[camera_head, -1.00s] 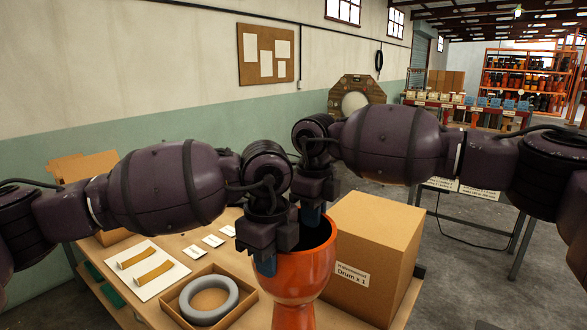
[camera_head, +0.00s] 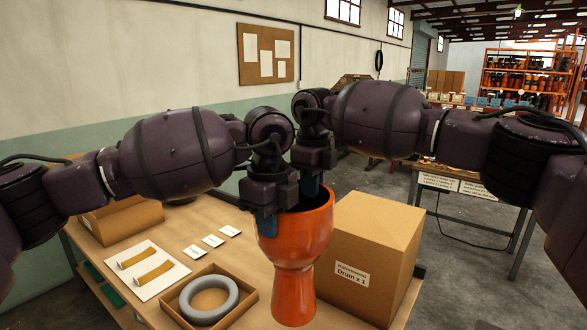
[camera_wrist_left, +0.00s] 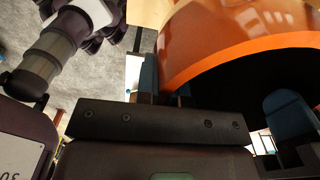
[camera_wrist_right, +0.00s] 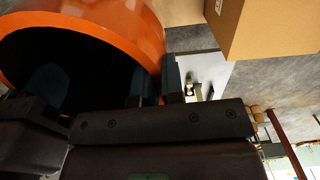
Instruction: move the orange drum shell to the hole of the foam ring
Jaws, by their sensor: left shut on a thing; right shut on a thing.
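The orange drum shell (camera_head: 296,250) is a goblet shape, upright, with its wide dark mouth up. My left gripper (camera_head: 268,222) is shut on its left rim, one finger inside and one outside. My right gripper (camera_head: 312,190) is shut on the far part of the rim. The rim also fills much of the left wrist view (camera_wrist_left: 225,35) and the right wrist view (camera_wrist_right: 110,25). The grey foam ring (camera_head: 232,300) lies in a shallow open cardboard tray, left of the shell's foot. Its round hole shows tan cardboard and is empty.
A closed cardboard box (camera_head: 375,255) labelled Drum x 1 stands close right of the shell. White cards (camera_head: 212,241) and a white sheet with two gold strips (camera_head: 148,265) lie left. An open carton (camera_head: 125,220) stands at the back left of the table (camera_head: 235,228).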

